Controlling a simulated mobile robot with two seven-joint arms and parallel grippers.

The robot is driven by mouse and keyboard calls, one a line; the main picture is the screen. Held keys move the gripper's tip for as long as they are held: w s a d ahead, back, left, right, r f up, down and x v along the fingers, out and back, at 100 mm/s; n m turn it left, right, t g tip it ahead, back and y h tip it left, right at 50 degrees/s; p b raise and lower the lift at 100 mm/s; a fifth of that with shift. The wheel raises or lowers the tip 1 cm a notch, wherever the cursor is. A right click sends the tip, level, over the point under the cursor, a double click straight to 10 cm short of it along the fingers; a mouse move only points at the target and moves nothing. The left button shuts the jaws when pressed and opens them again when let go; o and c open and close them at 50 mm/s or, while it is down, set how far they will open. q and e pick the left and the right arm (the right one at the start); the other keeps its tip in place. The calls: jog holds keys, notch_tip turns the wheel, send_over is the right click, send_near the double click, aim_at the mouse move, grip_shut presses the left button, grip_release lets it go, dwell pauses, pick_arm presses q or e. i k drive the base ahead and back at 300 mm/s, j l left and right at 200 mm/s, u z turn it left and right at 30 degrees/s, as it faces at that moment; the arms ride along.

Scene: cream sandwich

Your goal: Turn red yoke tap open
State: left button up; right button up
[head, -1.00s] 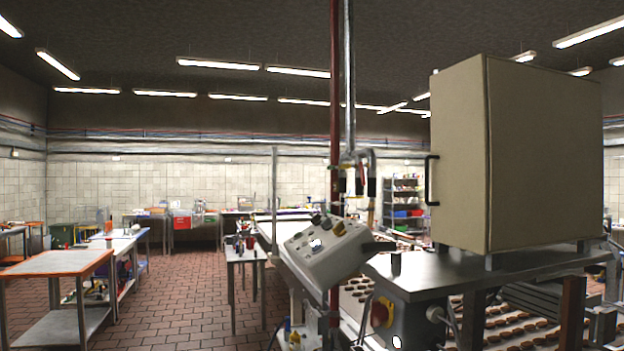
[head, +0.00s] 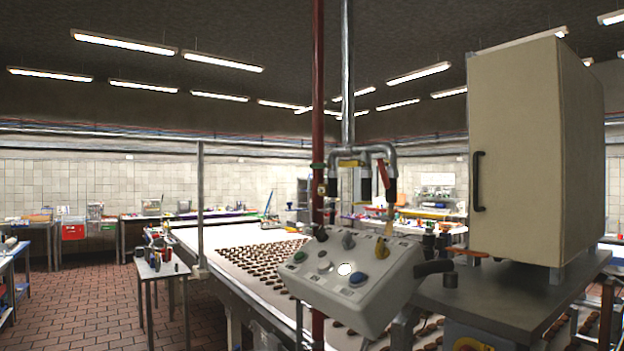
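A dark red vertical pipe (head: 318,90) rises to the ceiling in the head view. Beside it a grey vertical pipe (head: 347,70) comes down to a branching pipe fitting (head: 365,152) above the white control box. Small coloured parts, green, yellow and orange, sit on and around these pipes. Neither of my grippers is in view.
A white control box (head: 352,275) with knobs and buttons is in front of the pipes. A conveyor (head: 220,241) with rows of brown biscuits runs behind. A beige cabinet (head: 525,150) stands on a metal table at right. The tiled floor (head: 100,300) is open at left.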

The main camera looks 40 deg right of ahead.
aim_at(381, 162)
jog(key=i+z, duration=0.25)
jog(key=i, duration=0.2)
jog(key=i+j+z, duration=0.25)
jog(key=i, duration=0.2)
jog(key=i+j+z, duration=0.3)
jog(key=i, duration=0.15)
jog(key=i+z, duration=0.15)
jog(key=z, duration=0.25)
jog(key=i+z, duration=0.15)
jog(key=z, duration=0.25)
jog(key=i+j+z, duration=0.1)
jog(key=z, duration=0.3)
jog(key=i+j+z, duration=0.1)
jog(key=z, duration=0.35)
jog(key=i+j, duration=0.05)
